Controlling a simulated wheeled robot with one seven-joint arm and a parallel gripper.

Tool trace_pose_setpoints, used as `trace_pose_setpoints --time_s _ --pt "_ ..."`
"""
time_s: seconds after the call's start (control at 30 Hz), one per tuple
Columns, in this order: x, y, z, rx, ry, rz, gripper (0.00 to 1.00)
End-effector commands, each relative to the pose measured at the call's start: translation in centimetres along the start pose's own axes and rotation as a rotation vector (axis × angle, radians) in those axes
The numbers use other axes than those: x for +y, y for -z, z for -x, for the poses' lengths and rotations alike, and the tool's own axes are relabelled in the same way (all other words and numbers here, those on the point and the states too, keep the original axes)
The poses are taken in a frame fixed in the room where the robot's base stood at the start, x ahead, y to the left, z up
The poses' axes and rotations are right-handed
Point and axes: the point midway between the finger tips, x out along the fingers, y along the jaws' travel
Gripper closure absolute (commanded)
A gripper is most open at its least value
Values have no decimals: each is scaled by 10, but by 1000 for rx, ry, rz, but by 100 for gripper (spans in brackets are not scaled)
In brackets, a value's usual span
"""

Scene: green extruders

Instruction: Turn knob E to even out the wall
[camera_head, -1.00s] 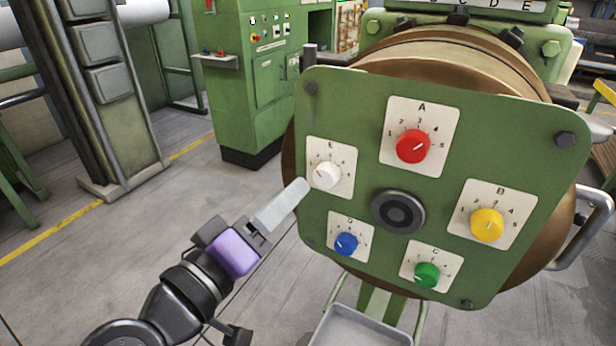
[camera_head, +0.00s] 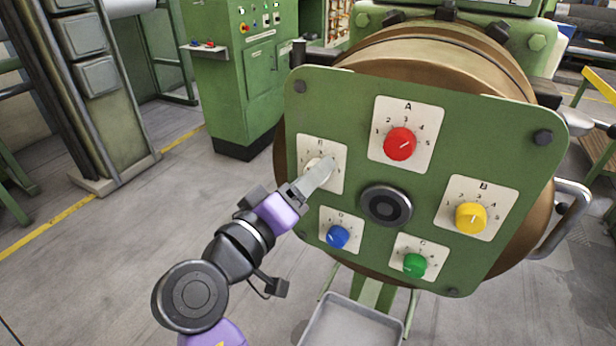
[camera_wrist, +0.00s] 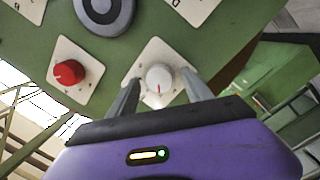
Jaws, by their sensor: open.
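Knob E is a white knob on a white plate, at the left of the green panel (camera_head: 345,108). In the head view my gripper (camera_head: 322,170) is in front of it and hides most of the knob; the plate's letter E shows above. In the wrist view the white knob (camera_wrist: 159,78) sits between my two open fingers, with a gap visible at each side. I cannot tell whether the fingertips touch the plate.
Other knobs share the panel: red A (camera_head: 400,144), yellow B (camera_head: 471,217), green C (camera_head: 414,265) and blue D (camera_head: 338,236). A dark round hub (camera_head: 386,206) is at the centre. A grey tray (camera_head: 352,322) is below. Floor to the left is clear.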

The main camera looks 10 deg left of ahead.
Motion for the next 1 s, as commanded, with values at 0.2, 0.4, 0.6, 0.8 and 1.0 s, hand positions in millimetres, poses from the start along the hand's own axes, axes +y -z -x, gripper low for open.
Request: trace_pose_setpoints --time_s 0.2,0.4,0.6,0.8,1.0 --pt "0 0 0 0 0 0 71" --pt "0 0 0 0 0 -1 100" --pt "-1 -1 0 0 1 -21 100" --pt "-3 -2 0 -5 8 -104 100" --pt "-4 -4 0 -13 18 -256 100"
